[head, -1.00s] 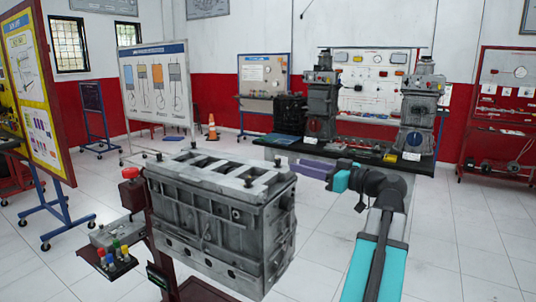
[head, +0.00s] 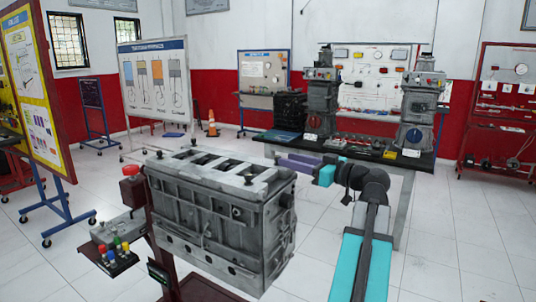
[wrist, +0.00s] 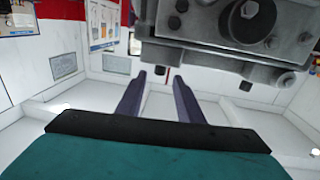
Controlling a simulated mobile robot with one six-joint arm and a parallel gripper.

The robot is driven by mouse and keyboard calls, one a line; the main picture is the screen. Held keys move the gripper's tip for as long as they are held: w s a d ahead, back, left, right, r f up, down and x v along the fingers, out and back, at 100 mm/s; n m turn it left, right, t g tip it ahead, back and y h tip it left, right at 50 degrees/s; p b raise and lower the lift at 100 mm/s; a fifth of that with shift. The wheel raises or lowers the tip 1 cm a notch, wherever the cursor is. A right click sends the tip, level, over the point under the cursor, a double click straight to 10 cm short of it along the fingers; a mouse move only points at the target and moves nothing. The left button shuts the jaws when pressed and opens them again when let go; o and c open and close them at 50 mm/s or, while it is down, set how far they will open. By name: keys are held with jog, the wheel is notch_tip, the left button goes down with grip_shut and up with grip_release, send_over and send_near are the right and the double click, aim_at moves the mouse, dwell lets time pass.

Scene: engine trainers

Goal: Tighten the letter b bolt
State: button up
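The grey engine block (head: 215,215) stands in the head view, with small dark bolts on its top, such as one at the right end (head: 248,179) and one at the far side (head: 193,143). No letters can be read, so I cannot tell which is bolt b. My gripper (head: 284,159) has purple fingers, just beyond the block's far right corner, pointing left. In the wrist view, my gripper (wrist: 160,76) is open and empty, its fingers apart.
A workbench (head: 345,150) with two cutaway engines stands behind my arm. A control box with coloured knobs (head: 115,250) sits left of the block, below a red knob (head: 130,171). Display boards line the walls. Open floor lies around the block.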

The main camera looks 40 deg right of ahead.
aim_at(268, 161)
jog(key=w, duration=0.3)
jog(key=w+a+p, duration=0.1)
jog(key=w, duration=0.5)
jog(key=shift+w+a, duration=0.15)
jog(key=shift+w, duration=0.25)
grip_shut()
